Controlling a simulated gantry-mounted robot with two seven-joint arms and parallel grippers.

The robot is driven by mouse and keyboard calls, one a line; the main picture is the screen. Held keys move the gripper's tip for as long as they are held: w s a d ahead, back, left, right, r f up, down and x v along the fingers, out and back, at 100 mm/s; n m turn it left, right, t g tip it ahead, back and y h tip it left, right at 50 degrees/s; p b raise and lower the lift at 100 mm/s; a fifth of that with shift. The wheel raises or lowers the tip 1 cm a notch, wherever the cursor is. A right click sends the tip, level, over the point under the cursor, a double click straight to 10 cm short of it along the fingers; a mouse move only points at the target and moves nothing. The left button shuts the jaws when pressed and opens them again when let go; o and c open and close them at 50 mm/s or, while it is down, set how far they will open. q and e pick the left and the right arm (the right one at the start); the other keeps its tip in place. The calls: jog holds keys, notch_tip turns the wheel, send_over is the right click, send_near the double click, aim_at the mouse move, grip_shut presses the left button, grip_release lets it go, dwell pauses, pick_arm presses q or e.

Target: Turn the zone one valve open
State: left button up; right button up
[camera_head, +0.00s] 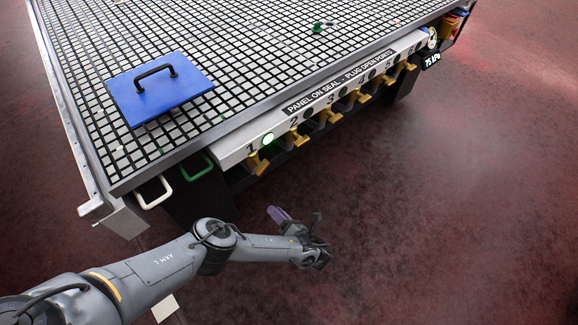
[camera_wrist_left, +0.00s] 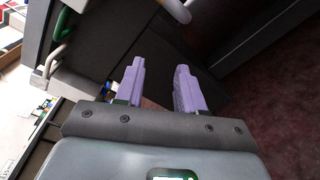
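The zone one valve is a yellow handle (camera_head: 256,163) below the number 1 at the near left end of the table's front panel. A lit green lamp (camera_head: 268,139) sits just above it. My left gripper (camera_head: 296,215) hangs in the air in front of and below this valve, apart from it. In the left wrist view its two purple fingers (camera_wrist_left: 160,66) stand apart with nothing between them. A pale curved part with a yellowish end (camera_wrist_left: 178,10) shows at the top of that view; I cannot tell whether it is the valve. My right gripper is not in view.
Several more yellow valve handles (camera_head: 330,117) run along the panel, under dark lamps. A white handle (camera_head: 153,192) and a green handle (camera_head: 197,167) are left of valve one. A blue panel (camera_head: 160,95) with a black handle lies on the grid table (camera_head: 240,60). The floor at right is clear.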

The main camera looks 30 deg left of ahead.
aim_at(263, 167)
pick_arm(q)
jog(key=w+a+r, duration=0.3)
jog(key=w+r, duration=0.3)
jog(key=r, duration=0.1)
jog(key=shift+n+t+y, duration=0.3)
jog(key=shift+n+t, duration=0.1)
jog(key=b+x, duration=0.1)
jog(key=x, duration=0.3)
jog(key=b+x, duration=0.1)
jog(key=x, duration=0.4)
jog(key=shift+s+r, duration=0.1)
jog(key=shift+r, duration=0.1)
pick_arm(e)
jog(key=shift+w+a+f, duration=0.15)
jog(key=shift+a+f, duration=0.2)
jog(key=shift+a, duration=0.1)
pick_arm(q)
grip_shut()
